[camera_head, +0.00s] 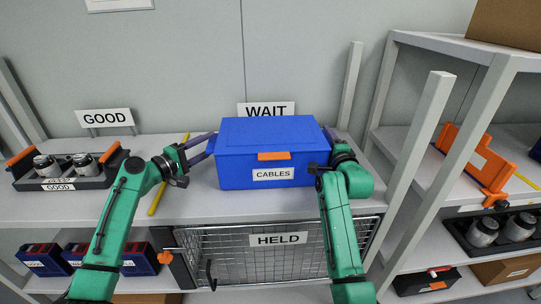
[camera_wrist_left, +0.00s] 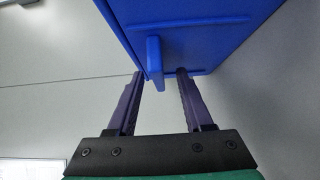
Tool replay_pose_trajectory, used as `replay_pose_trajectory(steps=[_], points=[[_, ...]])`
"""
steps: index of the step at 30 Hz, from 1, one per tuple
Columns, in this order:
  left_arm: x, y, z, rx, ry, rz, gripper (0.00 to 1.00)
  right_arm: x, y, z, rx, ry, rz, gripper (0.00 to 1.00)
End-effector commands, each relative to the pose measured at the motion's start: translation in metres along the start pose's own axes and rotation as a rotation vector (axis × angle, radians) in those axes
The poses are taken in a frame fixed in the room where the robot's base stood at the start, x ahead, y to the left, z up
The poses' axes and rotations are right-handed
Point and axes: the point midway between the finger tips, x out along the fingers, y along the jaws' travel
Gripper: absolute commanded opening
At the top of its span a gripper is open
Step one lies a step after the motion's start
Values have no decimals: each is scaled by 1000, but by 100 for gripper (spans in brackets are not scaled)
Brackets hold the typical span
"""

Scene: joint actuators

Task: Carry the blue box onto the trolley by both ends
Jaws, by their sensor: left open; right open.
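The blue box (camera_head: 240,172), with an orange latch and a CABLES label, sits on the grey shelf below the WAIT sign. My left gripper (camera_head: 213,146) is open at the box's left end. In the left wrist view a blue handle (camera_wrist_left: 154,58) on the box's end lies between the spread fingertips (camera_wrist_left: 160,75), nearer the left finger. My right gripper (camera_head: 330,138) is at the box's right end, its fingers partly hidden by the box and my arm; its handle is not visible. I cannot make out a trolley.
A black GOOD tray (camera_head: 82,182) with metal cylinders stands left on the shelf (camera_head: 190,208). A yellow strip (camera_head: 157,200) lies near my left arm. A wire HELD cage (camera_head: 220,262) is below.

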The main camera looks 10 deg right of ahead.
Motion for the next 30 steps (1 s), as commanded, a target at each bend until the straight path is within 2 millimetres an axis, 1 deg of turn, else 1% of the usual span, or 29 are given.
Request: replay_pose_trajectory(steps=[3,9,11,12,13,14,30], points=[[4,0,0,1,-1,-1,51,4,0,0,0,1,0,51],[4,0,0,1,-1,-1,51,4,0,0,-1,1,0,51],[4,0,0,1,0,-1,28,4,0,0,-1,1,0,28],[4,0,0,1,0,-1,13,4,0,0,-1,1,0,13],[4,0,0,1,0,0,2,4,0,0,-1,1,0,2],[4,0,0,1,0,0,0,4,0,0,-1,1,0,0],[4,0,0,0,0,0,0,4,0,0,-1,0,0,0]])
